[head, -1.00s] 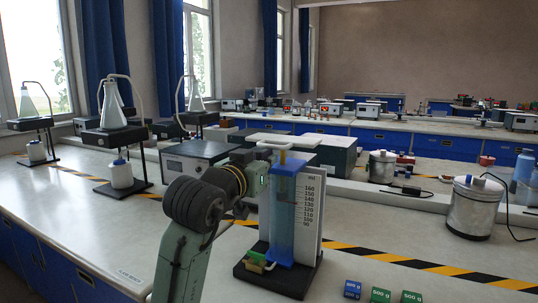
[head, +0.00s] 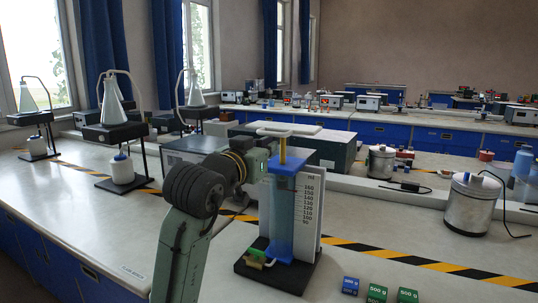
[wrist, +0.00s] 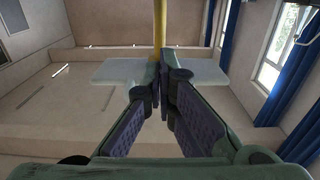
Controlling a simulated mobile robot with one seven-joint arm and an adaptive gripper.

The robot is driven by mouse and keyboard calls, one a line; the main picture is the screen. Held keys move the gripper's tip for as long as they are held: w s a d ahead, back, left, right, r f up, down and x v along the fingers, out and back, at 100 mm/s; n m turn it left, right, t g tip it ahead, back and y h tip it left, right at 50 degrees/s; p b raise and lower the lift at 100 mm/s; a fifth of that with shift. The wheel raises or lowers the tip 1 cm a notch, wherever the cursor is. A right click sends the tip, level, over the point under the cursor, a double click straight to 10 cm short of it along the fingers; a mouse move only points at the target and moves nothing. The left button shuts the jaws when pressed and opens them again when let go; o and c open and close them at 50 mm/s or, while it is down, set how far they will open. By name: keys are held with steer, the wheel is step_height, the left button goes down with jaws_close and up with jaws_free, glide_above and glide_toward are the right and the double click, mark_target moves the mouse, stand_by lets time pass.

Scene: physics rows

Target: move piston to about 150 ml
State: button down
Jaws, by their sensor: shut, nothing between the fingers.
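The piston has a white handle (head: 273,130) on a yellow rod (head: 282,150) rising from the blue top (head: 286,168) of a clear blue upright cylinder (head: 280,215). A white panel (head: 311,215) with a ml scale up to 160 stands behind it. The piston's lower end inside the cylinder is not distinct. My gripper (wrist: 161,78) is shut and empty in the wrist view, with the pale handle bar (wrist: 110,72) behind its fingers and the yellow rod (wrist: 160,25) above them in the picture. I cannot tell if they touch. In the head view the fingers are mostly hidden left of the rod.
The cylinder stands on a black base (head: 300,277) with a green and tan valve piece (head: 256,257) in front. Several weight blocks (head: 377,293) lie at the front right. Grey instrument boxes (head: 330,150) stand behind. Metal vessels (head: 470,207) are at the right.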

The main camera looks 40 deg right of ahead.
steer(key=f+b+v, duration=0.1)
steer(key=v, duration=0.8)
steer(key=shift+f, duration=0.15)
stand_by(0.5)
stand_by(0.4)
